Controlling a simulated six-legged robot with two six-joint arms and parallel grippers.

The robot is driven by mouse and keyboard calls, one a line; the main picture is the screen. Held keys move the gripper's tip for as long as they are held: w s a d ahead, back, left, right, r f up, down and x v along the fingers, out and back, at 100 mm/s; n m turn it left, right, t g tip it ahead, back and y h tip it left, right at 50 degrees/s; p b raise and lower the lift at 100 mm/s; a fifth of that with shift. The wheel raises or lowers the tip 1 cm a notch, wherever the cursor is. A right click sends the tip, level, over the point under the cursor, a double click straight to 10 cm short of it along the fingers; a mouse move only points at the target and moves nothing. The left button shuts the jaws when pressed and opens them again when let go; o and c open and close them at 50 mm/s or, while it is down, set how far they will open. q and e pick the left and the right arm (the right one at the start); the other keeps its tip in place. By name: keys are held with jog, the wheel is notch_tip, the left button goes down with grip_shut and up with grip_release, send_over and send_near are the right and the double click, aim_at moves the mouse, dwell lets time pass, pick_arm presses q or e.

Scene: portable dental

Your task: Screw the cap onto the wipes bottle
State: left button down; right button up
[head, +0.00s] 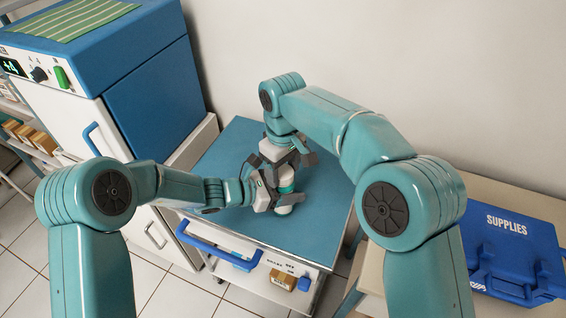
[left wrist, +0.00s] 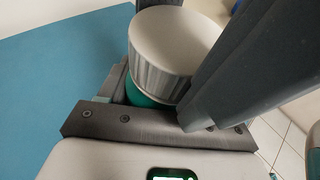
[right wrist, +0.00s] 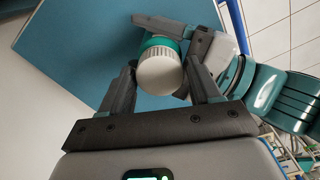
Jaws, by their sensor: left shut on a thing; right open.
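The wipes bottle (head: 286,189) is upright over the blue cart top in the head view, partly hidden by my grippers. Its teal body also shows in the left wrist view (left wrist: 142,98). The white ribbed cap (right wrist: 160,70) sits on the bottle's top; I cannot tell how tightly. The cap also shows in the left wrist view (left wrist: 172,50). My left gripper (head: 272,192) is shut around the bottle's body, below the cap. My right gripper (right wrist: 160,74) is open above, its fingers on either side of the cap.
The blue cart top (head: 236,150) is clear around the bottle. A blue and white cabinet (head: 130,80) stands at the left, the wall behind. A blue supplies case (head: 505,245) sits on a table at the right. The cart has a blue handle (head: 215,248) in front.

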jog(key=shift+c, duration=0.4)
jog(key=c, duration=0.8)
jog(key=shift+m, duration=0.9)
jog(key=o, duration=1.2)
jog(key=shift+o, duration=0.2)
notch_tip(320, 180, up, 12)
pick_arm(q)
jog(key=shift+c, duration=0.7)
grip_release()
